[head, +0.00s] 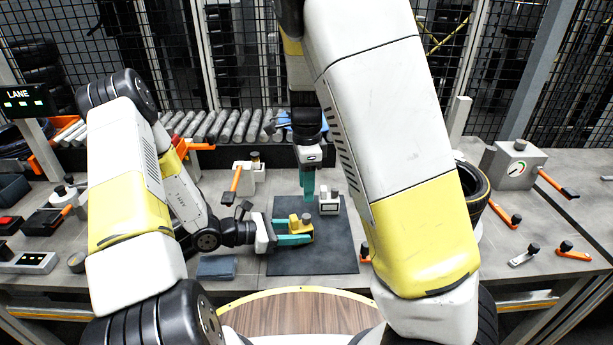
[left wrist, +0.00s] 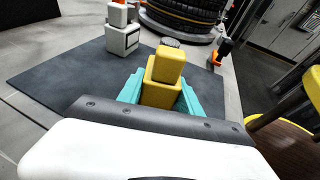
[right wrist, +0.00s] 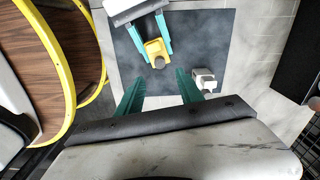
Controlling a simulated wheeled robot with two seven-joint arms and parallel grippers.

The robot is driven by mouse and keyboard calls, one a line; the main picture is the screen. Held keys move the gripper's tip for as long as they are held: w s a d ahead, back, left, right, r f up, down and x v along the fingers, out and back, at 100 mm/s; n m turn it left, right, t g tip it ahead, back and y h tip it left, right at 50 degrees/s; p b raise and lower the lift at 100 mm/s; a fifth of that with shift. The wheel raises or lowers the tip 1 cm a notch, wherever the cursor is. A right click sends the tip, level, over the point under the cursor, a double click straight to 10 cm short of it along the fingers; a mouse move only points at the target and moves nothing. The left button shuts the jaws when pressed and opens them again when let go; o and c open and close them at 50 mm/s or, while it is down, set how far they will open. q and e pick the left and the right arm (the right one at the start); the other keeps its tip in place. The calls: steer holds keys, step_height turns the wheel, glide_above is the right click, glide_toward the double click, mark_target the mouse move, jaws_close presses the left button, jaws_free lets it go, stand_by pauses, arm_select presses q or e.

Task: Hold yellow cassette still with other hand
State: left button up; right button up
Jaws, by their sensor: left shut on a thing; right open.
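The yellow cassette (head: 298,224) is a small blocky piece with a dark knob, low over the dark mat (head: 340,262). My left gripper (head: 296,239) has its teal fingers shut around it. The cassette also shows between those fingers in the left wrist view (left wrist: 163,78) and in the right wrist view (right wrist: 155,50). My right gripper (head: 308,185) points down above the back part of the mat, apart from the cassette. In the right wrist view its teal fingers (right wrist: 158,90) are spread with nothing between them. Whether the cassette touches the mat is unclear.
A small white and grey block (head: 328,203) stands on the mat close beside my right gripper; it also shows in the right wrist view (right wrist: 204,80). A roller conveyor (head: 215,126) runs behind. A tyre (head: 474,190) stands at the right. The mat's front right is clear.

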mark_target(306, 215)
steer(key=shift+r, duration=1.3)
step_height(306, 215, down, 13)
steer(key=n, duration=0.3)
steer(key=shift+r, duration=0.15)
jaws_close()
